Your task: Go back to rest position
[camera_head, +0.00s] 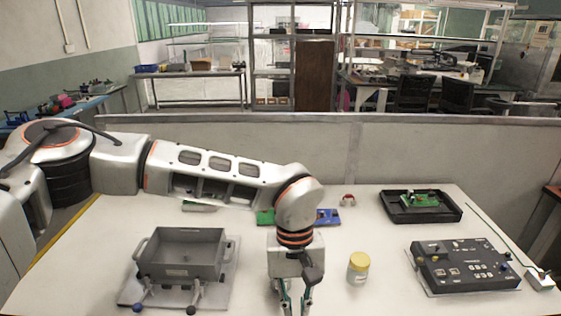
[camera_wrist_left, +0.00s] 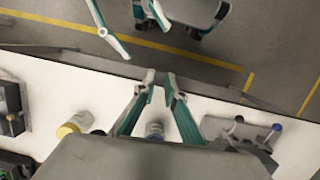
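My left arm reaches in from the left over the white table, and its gripper (camera_head: 295,297) points down near the front edge. In the left wrist view, the left fingertips (camera_wrist_left: 160,80) are a small gap apart with nothing held between them. A small greyish object (camera_wrist_left: 155,129) shows between the fingers farther down; I cannot tell what it is. My right gripper (camera_wrist_left: 135,40) shows at the top of the wrist view over the floor, its fingers spread and empty. It is outside the head view.
A grey tray (camera_head: 181,252) with handles stands left of the left gripper. A yellow-lidded jar (camera_head: 358,270) stands close to its right. A dark control panel (camera_head: 465,266) and a black tray (camera_head: 398,210) with a green board (camera_head: 420,200) lie at the right. A low wall (camera_head: 400,150) runs behind the table.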

